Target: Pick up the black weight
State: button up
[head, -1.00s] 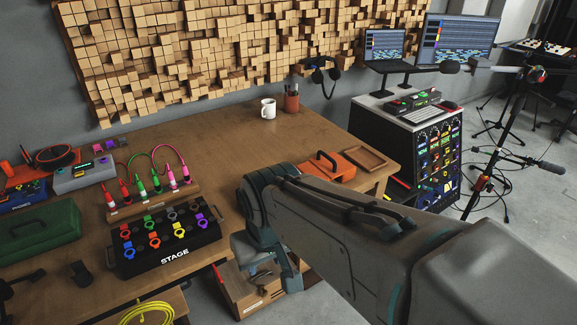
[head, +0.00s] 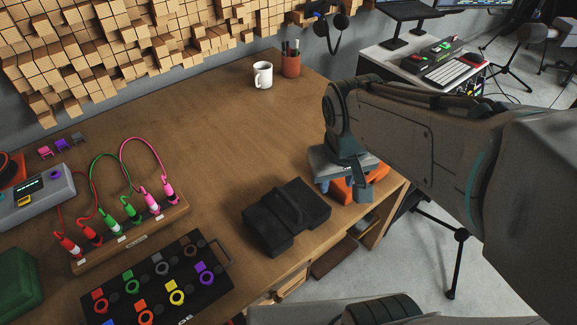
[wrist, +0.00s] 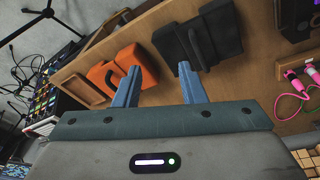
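The black weight (head: 287,217), a dark block with a handle on top, rests on the wooden table near its front edge. It also shows at the top of the wrist view (wrist: 196,41). My gripper (head: 345,192) is to the right of the black weight in the head view, above an orange case. In the wrist view, my gripper's two blue fingers (wrist: 158,68) are spread apart with nothing between them. One fingertip overlaps the orange case in the picture and the other appears just by the black weight's edge. I cannot tell the gripper's exact height.
The orange case (wrist: 117,75) with a dark handle sits beside the black weight. A board with colored cables (head: 130,235) and a black box with colored knobs (head: 160,290) stand to the left. A white mug (head: 262,76) and pen cup (head: 291,64) are at the back. The table's middle is clear.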

aim_at(285, 197)
jog(key=w+a+f+n+g+h+b, duration=0.1)
jog(key=w+a+f+n, duration=0.4)
jog(key=w+a, duration=0.5)
jog(key=f, duration=0.9)
jog(key=s+f, duration=0.1)
jog(key=f, duration=0.3)
jog(key=shift+d+f+b, duration=0.2)
jog(key=shift+d+b, duration=0.15)
grip_shut()
jog(key=shift+w+r, duration=0.1)
dwell(0.4)
